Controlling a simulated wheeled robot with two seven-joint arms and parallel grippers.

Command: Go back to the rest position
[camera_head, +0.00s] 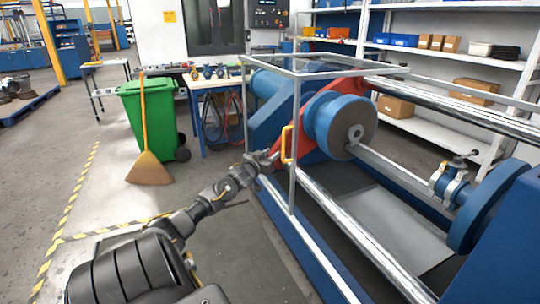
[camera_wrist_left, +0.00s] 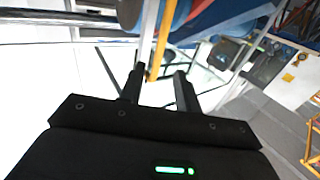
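My left gripper (camera_head: 270,158) is at the near corner of a clear-paneled guard frame (camera_head: 294,150), close to its yellow handle (camera_head: 287,144). In the left wrist view, the two dark fingers of my left gripper (camera_wrist_left: 158,78) stand apart. The yellow handle (camera_wrist_left: 161,42) runs up between and beyond the fingertips, and no finger is closed on it. Whether a finger touches the handle I cannot tell. My right gripper is in neither view.
The blue machine (camera_head: 300,232) with a blue round chuck (camera_head: 340,125) and metal bars fills the right side. A green bin (camera_head: 148,115) and a broom (camera_head: 147,165) stand left of the workbench (camera_head: 212,82). Shelves (camera_head: 440,58) line the back right. Floor is open at left.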

